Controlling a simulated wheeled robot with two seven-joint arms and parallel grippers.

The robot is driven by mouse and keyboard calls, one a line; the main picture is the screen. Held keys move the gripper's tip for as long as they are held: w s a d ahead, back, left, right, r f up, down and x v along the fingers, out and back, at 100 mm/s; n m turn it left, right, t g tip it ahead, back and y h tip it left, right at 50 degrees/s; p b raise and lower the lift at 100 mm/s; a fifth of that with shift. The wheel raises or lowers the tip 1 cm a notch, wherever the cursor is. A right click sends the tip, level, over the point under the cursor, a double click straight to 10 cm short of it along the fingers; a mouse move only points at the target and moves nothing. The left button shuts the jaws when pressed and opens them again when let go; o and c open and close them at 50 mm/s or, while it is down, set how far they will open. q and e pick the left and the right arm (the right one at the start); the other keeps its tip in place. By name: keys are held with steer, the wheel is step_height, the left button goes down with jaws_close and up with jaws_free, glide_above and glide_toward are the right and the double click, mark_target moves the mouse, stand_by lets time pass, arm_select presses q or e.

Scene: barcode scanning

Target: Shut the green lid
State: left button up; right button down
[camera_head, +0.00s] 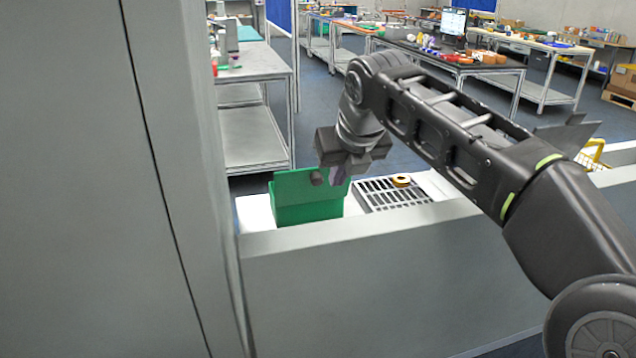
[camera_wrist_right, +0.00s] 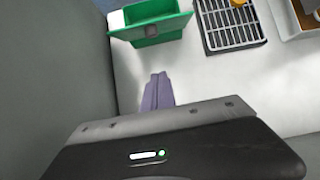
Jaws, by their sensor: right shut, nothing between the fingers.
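A green box (camera_head: 308,214) sits on the white counter in the head view, with its green lid (camera_head: 295,186) standing raised. A dark grey knob (camera_head: 316,177) is on the lid's face toward me. In the wrist view the box's dark green inside (camera_wrist_right: 150,9) shows beyond the lid (camera_wrist_right: 172,27), and the knob (camera_wrist_right: 151,31) is on the lid's near face. My right gripper (camera_head: 338,176) is shut and empty beside the lid's right part in the head view. In the wrist view its fingertips (camera_wrist_right: 157,78) are together, apart from the knob. My left gripper is out of view.
A grey slotted rack (camera_head: 385,197) stands right of the box, with a round yellow-orange item (camera_head: 401,181) on it. A large grey panel (camera_head: 75,190) fills the left side. The counter (camera_wrist_right: 125,62) is bare in front of the box. Worktables stand behind.

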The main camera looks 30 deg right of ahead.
arm_select(q)
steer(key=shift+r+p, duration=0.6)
steer(key=shift+p, duration=0.05)
arm_select(e)
steer(key=w+d+f, duration=0.3)
steer(key=w+f, duration=0.4)
steer(key=w, duration=0.2)
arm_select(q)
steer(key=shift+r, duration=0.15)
arm_select(e)
steer(key=shift+r, duration=0.15)
